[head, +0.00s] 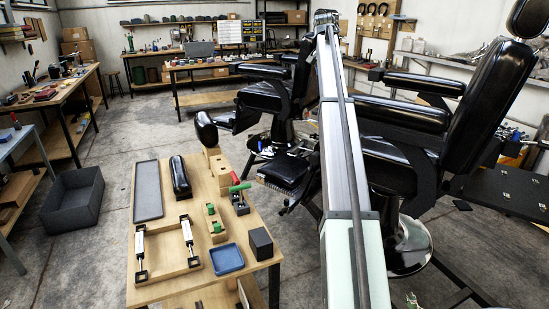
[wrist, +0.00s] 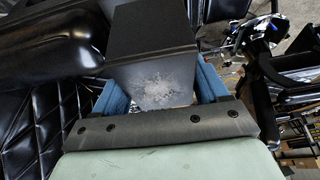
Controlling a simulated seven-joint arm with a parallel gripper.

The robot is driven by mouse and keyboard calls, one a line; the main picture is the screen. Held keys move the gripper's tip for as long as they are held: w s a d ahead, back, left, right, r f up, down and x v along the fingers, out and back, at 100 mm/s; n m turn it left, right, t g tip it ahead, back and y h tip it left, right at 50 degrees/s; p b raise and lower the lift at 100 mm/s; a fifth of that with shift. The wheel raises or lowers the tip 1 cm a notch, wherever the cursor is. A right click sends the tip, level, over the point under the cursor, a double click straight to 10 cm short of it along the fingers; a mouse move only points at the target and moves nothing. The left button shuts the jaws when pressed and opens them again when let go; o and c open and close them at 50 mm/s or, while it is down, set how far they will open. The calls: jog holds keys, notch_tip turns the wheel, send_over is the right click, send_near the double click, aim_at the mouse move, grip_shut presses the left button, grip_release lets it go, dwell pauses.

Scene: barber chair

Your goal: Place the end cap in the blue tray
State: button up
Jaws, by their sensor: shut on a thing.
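In the wrist view my gripper (wrist: 160,82) has blue fingers on either side of a dark, wedge-shaped piece, which I take to be the end cap (wrist: 150,35). Its grey near face has a pale, scuffed patch. The blue tray (head: 227,259), shallow and square, lies empty on the wooden bench in the head view. My gripper cannot be made out in the head view, where my arm reaches away towards the chairs.
The wooden bench (head: 170,238) also holds a black block (head: 261,243) beside the tray, a wooden frame (head: 166,250), a grey tray (head: 148,190) and a black roll (head: 180,176). Black barber chairs (head: 400,115) stand behind and right. A dark bin (head: 72,200) sits on the floor left.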

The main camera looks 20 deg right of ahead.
jog(key=w+a+f+n, duration=0.1)
jog(key=w+a+f, duration=0.3)
jog(key=a, duration=0.4)
jog(key=w+a+f+n, duration=0.1)
jog(key=w+a+f, duration=0.25)
jog(key=a, duration=0.35)
jog(key=s+a+f+n+y, duration=0.1)
jog(key=s+a+f+n, duration=0.1)
jog(key=a+f, duration=1.15)
jog(key=n+t+y, duration=0.2)
jog(key=n+y, duration=0.1)
jog(key=n, duration=0.5)
send_over(226, 260)
jog(key=shift+f, duration=10.55)
jog(key=shift+d+f, duration=0.1)
jog(key=shift+f, duration=4.9)
